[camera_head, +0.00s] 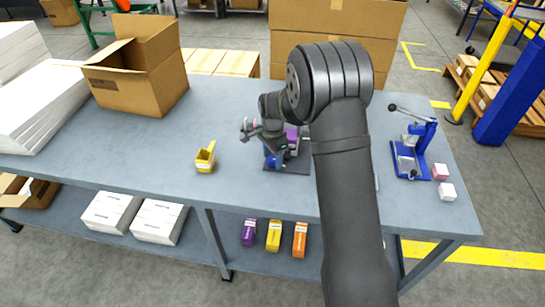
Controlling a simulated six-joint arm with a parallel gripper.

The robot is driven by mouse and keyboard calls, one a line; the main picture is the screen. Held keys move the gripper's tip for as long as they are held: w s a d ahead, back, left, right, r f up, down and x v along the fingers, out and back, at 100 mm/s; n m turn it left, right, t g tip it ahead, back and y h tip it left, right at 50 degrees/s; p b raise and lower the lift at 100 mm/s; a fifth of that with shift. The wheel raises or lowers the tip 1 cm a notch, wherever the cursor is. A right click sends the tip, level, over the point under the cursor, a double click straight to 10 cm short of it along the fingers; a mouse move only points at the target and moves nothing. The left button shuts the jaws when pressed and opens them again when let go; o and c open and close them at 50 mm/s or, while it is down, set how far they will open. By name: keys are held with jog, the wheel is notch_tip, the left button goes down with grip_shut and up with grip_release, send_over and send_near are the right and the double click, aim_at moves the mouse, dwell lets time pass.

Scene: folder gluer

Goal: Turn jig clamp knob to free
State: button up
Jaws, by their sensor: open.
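The jig, with a dark base plate (288,168), stands on the grey-blue table in the middle of the view. A blue part (271,159) and a purple piece (291,131) show on it. My dark arm hides the jig's right side, and I cannot make out the clamp knob or its position. My gripper (243,129) is open, above and to the left of the jig, with its fingers pointing left. Nothing shows between the fingers.
An open cardboard box (137,75) and white stacks (45,105) are at the left. The table between them is clear.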

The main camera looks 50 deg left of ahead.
jog(key=shift+f, duration=0.25)
jog(key=c, duration=1)
jog(key=shift+o, duration=0.2)
